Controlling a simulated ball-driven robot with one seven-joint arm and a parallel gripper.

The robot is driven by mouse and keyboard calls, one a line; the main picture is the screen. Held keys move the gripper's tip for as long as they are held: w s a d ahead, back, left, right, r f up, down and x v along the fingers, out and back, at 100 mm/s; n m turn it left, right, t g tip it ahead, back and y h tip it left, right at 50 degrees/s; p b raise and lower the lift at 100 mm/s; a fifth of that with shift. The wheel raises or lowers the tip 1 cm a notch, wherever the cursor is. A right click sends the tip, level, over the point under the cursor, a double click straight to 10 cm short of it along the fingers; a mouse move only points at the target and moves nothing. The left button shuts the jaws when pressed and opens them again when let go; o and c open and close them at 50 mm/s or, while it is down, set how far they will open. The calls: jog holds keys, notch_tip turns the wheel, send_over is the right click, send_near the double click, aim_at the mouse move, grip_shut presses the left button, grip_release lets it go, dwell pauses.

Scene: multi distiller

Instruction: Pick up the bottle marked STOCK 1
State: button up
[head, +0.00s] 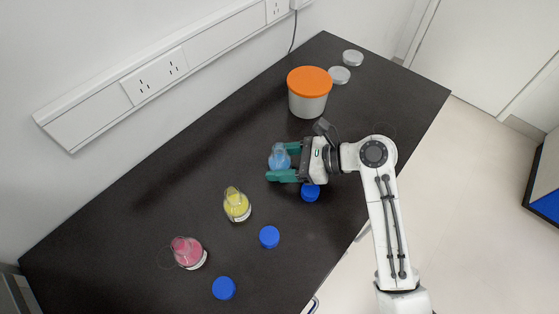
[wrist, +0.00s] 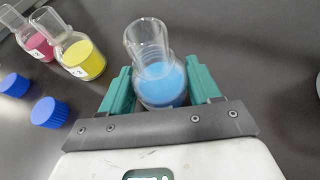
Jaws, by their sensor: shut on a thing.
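A clear glass bottle with blue liquid (head: 280,160) stands between the green fingers of my gripper (head: 284,162) in the head view. In the wrist view the blue bottle (wrist: 158,75) is upright and open, with a finger of my gripper (wrist: 160,88) on each side. My gripper is shut on it. No label on this bottle is visible, so I cannot read its marking. I cannot tell whether its base touches the bench.
A yellow bottle (head: 237,205) and a pink bottle (head: 188,252) stand to the left on the dark bench (head: 150,215). Blue caps (head: 269,237) lie in front. An orange-lidded tub (head: 308,92) and grey lids (head: 339,75) are at the back right.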

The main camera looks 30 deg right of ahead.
jog(key=c, duration=0.3)
jog(key=shift+r, duration=0.8)
jog(key=s+a+r+p, duration=0.8)
jog(key=s+r, duration=0.3)
jog(key=shift+a+r, duration=0.2)
jog(key=shift+r, duration=0.05)
